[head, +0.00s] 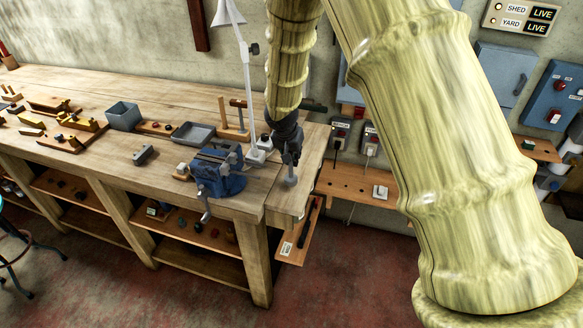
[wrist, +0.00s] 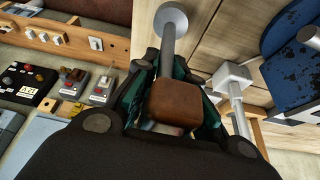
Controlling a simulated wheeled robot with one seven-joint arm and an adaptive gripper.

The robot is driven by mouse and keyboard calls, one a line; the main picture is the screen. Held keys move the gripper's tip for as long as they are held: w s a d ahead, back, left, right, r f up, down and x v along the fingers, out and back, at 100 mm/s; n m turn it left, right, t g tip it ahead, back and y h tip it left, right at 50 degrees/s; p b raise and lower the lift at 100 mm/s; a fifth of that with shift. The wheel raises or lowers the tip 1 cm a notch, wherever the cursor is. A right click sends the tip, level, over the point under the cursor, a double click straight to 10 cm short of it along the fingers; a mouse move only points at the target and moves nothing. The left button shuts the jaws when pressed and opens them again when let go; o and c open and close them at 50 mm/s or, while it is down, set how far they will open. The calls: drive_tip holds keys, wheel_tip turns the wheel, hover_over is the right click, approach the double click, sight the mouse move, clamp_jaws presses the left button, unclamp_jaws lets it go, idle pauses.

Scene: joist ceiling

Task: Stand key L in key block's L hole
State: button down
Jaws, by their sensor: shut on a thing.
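My gripper (head: 290,157) points down over the right end of the workbench. In the wrist view its fingers (wrist: 176,118) are closed around a brown-headed piece (wrist: 177,102). A grey rod runs from the brown head to a round grey disc (wrist: 171,20). The disc also shows below my gripper in the head view (head: 289,181), low over the bench end; I cannot tell whether it touches the wood. No letter is readable on the piece, so I cannot tell whether it is key L. I cannot make out which thing is the key block or its L hole.
A blue vise (head: 217,172) stands just left of my gripper at the bench's front edge. A white lamp base (head: 258,150) is close behind. Grey trays (head: 193,132) and wooden pieces lie farther left. A holed wooden shelf (head: 345,183) is right of the bench (head: 240,207).

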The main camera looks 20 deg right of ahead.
drive_tip(key=shift+r+p, duration=2.65)
drive_tip(key=shift+r, duration=3.65)
drive_tip(key=shift+r, duration=0.15)
drive_tip(key=shift+r, duration=2.35)
